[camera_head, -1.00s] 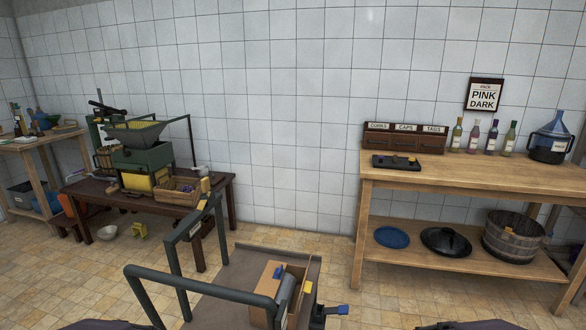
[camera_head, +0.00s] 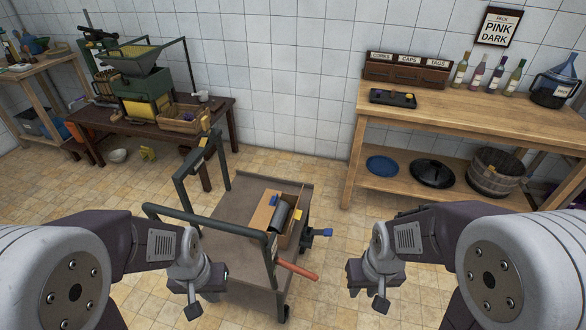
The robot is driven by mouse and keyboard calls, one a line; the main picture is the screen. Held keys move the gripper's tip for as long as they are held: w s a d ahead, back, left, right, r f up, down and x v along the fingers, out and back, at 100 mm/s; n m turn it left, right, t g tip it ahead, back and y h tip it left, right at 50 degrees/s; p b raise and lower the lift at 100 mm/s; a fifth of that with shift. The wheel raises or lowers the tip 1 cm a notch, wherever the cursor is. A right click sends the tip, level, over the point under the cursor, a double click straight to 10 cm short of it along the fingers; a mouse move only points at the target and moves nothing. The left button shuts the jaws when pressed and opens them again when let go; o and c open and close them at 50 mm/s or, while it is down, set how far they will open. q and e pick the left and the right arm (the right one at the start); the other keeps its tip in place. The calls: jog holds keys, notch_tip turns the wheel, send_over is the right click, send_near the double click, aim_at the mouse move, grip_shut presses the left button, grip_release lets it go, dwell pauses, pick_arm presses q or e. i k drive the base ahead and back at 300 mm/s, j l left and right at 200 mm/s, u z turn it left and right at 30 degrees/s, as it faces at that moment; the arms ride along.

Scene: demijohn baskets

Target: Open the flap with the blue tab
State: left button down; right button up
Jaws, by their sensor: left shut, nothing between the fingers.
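A cardboard box (camera_head: 261,217) stands on the grey-brown cart in front of me. A blue tab (camera_head: 273,200) shows on its left part, and a yellow tab (camera_head: 297,214) on its right side. A dark grey rounded piece (camera_head: 281,219) lies between them. I cannot tell exactly which flap the blue tab belongs to. My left gripper (camera_head: 193,311) is shut and empty, in front and left of the cart, apart from the box. My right gripper (camera_head: 381,304) hangs right of the cart, apart from the box; its fingers are too small to read.
The cart (camera_head: 225,212) has a dark rail, a red handle (camera_head: 297,270) and a blue-ended part (camera_head: 322,232) at its right side. A wooden bench (camera_head: 470,118) stands at the right, a dark table (camera_head: 222,113) at the left.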

aim_at(261, 218)
jog(key=l+u, duration=0.2)
jog(key=l, duration=0.35)
jog(key=k+l+u, duration=0.25)
jog(key=l, duration=0.25)
jog(key=i+l+u, duration=0.85)
jog(key=l+u, duration=0.25)
jog(key=i+l+u, duration=0.15)
jog(key=l+u, duration=0.25)
jog(key=l, duration=0.2)
jog(key=i+l+u, duration=0.1)
jog(key=l+u, duration=0.25)
jog(key=l, duration=0.2)
jog(key=l+u, duration=0.35)
jog(key=l, duration=0.25)
jog(key=l+u, duration=0.4)
jog(key=l, duration=0.2)
jog(key=k, duration=0.05)
